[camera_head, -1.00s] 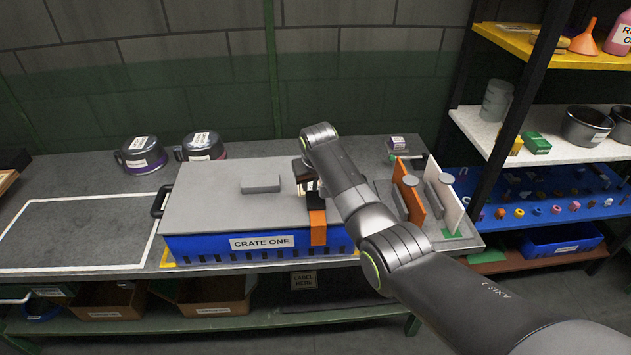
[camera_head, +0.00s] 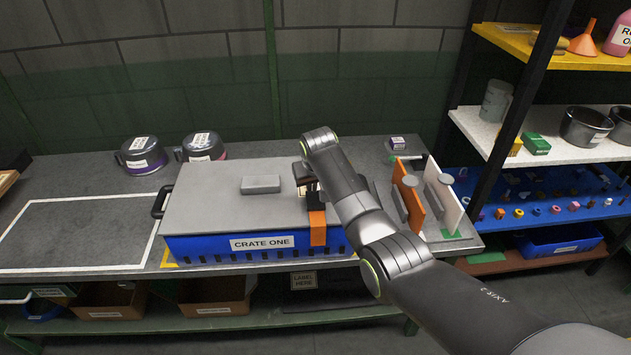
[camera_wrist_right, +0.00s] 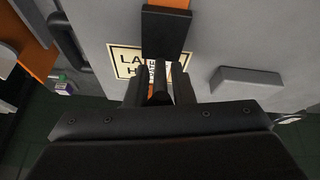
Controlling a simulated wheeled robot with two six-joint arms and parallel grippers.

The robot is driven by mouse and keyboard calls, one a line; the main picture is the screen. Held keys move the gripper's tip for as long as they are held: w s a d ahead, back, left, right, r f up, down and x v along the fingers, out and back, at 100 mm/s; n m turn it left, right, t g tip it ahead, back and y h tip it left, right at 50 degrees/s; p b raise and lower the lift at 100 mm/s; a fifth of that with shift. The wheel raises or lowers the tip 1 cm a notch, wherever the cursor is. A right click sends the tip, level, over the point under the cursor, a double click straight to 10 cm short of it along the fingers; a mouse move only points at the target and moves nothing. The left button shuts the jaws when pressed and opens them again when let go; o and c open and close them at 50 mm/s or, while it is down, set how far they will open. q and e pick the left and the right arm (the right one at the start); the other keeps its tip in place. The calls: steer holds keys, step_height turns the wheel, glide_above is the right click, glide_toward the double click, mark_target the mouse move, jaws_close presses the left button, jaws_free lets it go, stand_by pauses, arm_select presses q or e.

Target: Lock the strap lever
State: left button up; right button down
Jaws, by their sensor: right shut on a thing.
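The blue crate (camera_head: 205,248), labelled CRATE ONE, stands on the bench under a grey lid (camera_head: 225,207). An orange strap (camera_head: 318,230) hangs over its front near the right end. The dark strap lever (camera_wrist_right: 160,88) shows as a narrow bar between the fingers in the right wrist view. My right gripper (camera_wrist_right: 159,84) is shut on it above the lid; in the head view the gripper (camera_head: 308,188) is partly hidden by my arm. A black block (camera_wrist_right: 166,32) lies just beyond the fingers, beside a pale label (camera_wrist_right: 126,62) on the lid. My left gripper is not in view.
A grey handle block (camera_head: 260,184) rises from the lid. Orange (camera_head: 408,198) and white (camera_head: 443,198) upright panels stand right of the crate. Two pots (camera_head: 143,155) (camera_head: 204,147) sit behind left. A white-outlined bench area (camera_head: 75,235) is clear. Shelving (camera_head: 555,135) stands at the right.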

mark_target(315, 191)
steer(key=shift+s+f+t+p, duration=0.15)
steer(key=shift+s+t+p, duration=0.25)
steer(key=shift+t+p, duration=0.35)
steer(key=shift+s+f+t, duration=0.25)
steer(key=shift+f+t, duration=0.05)
steer(key=shift+t, duration=0.35)
steer(key=shift+s+f+t, duration=0.2)
steer(key=shift+f+t, duration=0.15)
steer(key=shift+t, duration=0.35)
steer(key=shift+s+f+t+b, duration=0.15)
steer(key=shift+t+b, duration=0.45)
steer(key=shift+b, duration=0.05)
steer(key=shift+s+f+t+b, duration=0.1)
steer(key=shift+f+t+b, duration=0.05)
steer(key=shift+t+b, duration=0.45)
steer(key=c, duration=1.3)
jaws_free()
steer(key=shift+r, duration=0.15)
